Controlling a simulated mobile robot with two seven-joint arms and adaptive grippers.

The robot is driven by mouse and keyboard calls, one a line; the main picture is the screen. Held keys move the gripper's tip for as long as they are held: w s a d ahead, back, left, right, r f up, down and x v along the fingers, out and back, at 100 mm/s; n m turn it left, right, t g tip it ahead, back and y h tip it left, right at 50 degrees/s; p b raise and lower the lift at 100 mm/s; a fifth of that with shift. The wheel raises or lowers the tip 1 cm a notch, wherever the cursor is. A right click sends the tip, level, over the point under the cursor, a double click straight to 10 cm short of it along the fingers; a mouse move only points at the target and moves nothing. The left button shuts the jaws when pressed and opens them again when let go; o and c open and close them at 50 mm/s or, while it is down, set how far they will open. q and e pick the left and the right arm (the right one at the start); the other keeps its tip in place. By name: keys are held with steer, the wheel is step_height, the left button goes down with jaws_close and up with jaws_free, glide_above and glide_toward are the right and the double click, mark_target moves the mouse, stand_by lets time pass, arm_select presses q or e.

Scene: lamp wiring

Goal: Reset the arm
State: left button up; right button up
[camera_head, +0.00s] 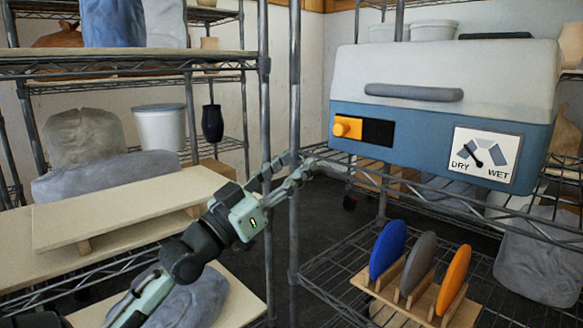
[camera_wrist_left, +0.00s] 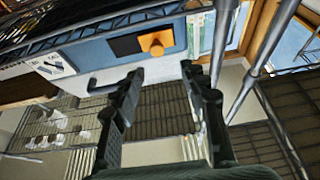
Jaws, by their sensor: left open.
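My left arm comes in from the lower left in the head view. Its gripper (camera_head: 298,165) is open, near the metal shelf posts and to the left of the blue and white box. The left wrist view shows both fingers of the gripper (camera_wrist_left: 163,70) apart, with nothing between them. In that view the box (camera_wrist_left: 190,30) with its orange knob (camera_wrist_left: 155,42) appears beyond the fingertips. My right gripper is not in view.
The box (camera_head: 440,125) has a grey handle and a DRY/WET dial (camera_head: 485,155). Below it, a wooden rack (camera_head: 385,290) holds blue, grey and orange discs. Metal posts (camera_head: 294,220) stand close to the gripper. Boards (camera_head: 130,205) lie on the left shelf.

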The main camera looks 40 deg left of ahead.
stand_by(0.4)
